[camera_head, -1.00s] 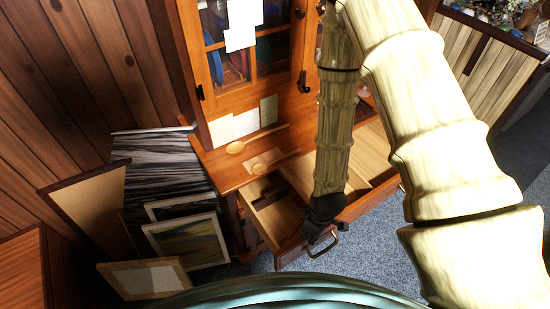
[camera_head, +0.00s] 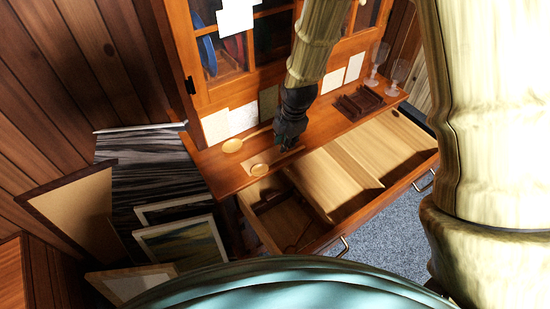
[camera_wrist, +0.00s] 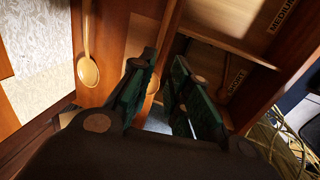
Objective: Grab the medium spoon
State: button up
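Two wooden spoons lie on the cabinet counter in the head view. One spoon (camera_head: 232,145) is farther back; the other (camera_head: 259,169) is nearer the front edge, over a pale patch. My gripper (camera_head: 287,141) is above the counter by their handles, hiding part of them. In the wrist view, my gripper (camera_wrist: 163,70) has its fingers apart with nothing between them. One spoon (camera_wrist: 87,71) lies left of the fingers; the other spoon (camera_wrist: 153,84) is mostly hidden behind the left finger. I cannot tell for sure which is the medium one.
The drawer (camera_head: 345,232) below the counter is open, with compartments; labels reading MEDIUM and SHORT show in the wrist view. A dark wooden rack (camera_head: 357,102) and glasses (camera_head: 396,75) stand at the counter's right. Framed pictures (camera_head: 187,245) lean at the left.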

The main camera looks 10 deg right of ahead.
aim_at(280, 158)
jog(key=f, duration=0.2)
jog(key=w+f+p, duration=0.1)
jog(key=f, duration=0.1)
jog(key=shift+w, duration=0.1)
jog(key=shift+w+a+f+p, duration=0.15)
jog(key=shift+f+p, duration=0.35)
jog(key=shift+f, duration=0.55)
jog(key=shift+w+a+f+p, duration=0.15)
jog(key=shift+f+p, duration=0.35)
jog(key=shift+f, duration=0.55)
jog(key=shift+w+a+f+p, duration=0.15)
jog(key=shift+f+p, duration=0.35)
jog(key=shift+f, duration=0.55)
jog(key=shift+c, duration=0.3)
grip_shut()
